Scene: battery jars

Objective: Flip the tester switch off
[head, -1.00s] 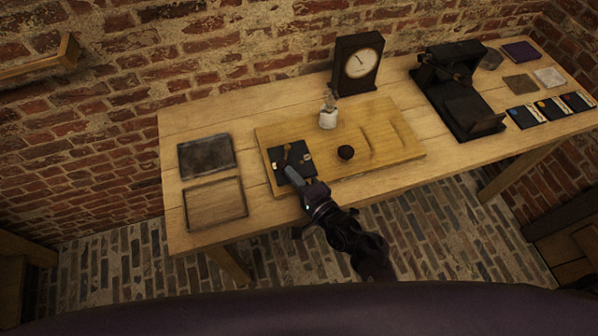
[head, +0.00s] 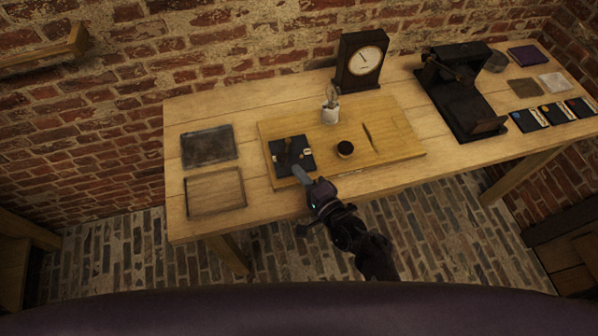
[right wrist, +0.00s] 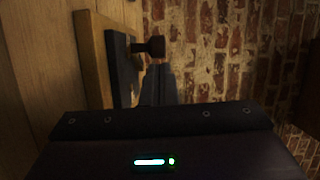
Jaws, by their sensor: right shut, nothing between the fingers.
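The tester is a wooden board (head: 395,148) on the bench. A black switch base (head: 304,143) with small brass contacts sits at its left end. The switch lever has a dark handle, which shows in the right wrist view (right wrist: 152,46) standing out from the base (right wrist: 121,70). My right gripper (head: 298,172) is shut and empty at the front edge of the switch base. In the wrist view its fingertips (right wrist: 159,72) are just below the handle; I cannot tell if they touch. The lever's exact position is unclear in the head view. My left gripper is not in view.
On the board are a bulb in a white holder (head: 329,115) and a round black knob (head: 345,149). A dial meter (head: 362,62) stands behind. Two trays, one dark (head: 208,147) and one wooden (head: 215,192), lie left. A black press-like device (head: 458,95) and several cards stand right.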

